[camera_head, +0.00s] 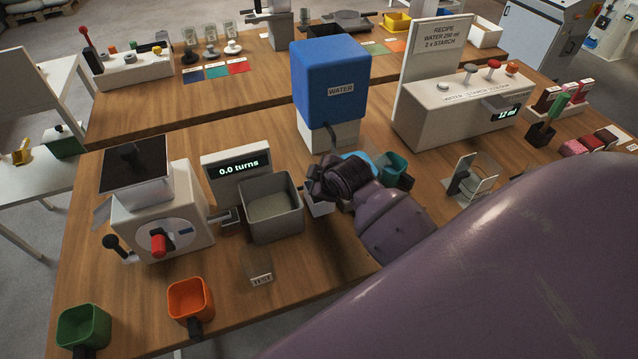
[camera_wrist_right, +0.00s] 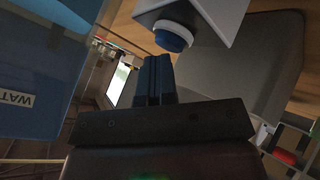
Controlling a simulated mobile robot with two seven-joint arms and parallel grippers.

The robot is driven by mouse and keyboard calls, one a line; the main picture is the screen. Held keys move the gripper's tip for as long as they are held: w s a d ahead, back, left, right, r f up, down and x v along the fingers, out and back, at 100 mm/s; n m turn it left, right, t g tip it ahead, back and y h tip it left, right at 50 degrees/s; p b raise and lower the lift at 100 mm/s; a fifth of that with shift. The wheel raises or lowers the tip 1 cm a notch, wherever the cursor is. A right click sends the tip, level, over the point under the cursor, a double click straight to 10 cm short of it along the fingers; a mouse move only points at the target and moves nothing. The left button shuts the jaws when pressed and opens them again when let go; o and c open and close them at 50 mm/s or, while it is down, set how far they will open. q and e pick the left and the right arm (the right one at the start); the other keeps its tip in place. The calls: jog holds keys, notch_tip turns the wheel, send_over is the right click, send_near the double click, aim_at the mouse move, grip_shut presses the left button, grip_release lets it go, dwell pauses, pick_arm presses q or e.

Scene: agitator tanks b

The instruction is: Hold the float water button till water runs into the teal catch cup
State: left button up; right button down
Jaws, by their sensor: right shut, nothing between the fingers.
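A blue round button (camera_wrist_right: 172,36) on a white box shows in the right wrist view; the box (camera_head: 318,203) also shows in the head view beside the grey tank (camera_head: 271,219). My right gripper (camera_wrist_right: 157,62) is shut and empty, its fingertips right beside the button; I cannot tell whether they touch. In the head view my right gripper (camera_head: 318,190) hides the button. The teal catch cup (camera_head: 397,164) stands behind my right wrist, partly hidden, and I cannot see into it. My left gripper is not in view.
The blue WATER tank (camera_head: 331,80) stands behind the gripper. A white station (camera_head: 465,105) reads about 12 ml. Orange (camera_head: 190,299) and green (camera_head: 83,325) cups stand in front.

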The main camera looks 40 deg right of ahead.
jog(key=shift+r, duration=0.7)
jog(key=shift+r, duration=2.5)
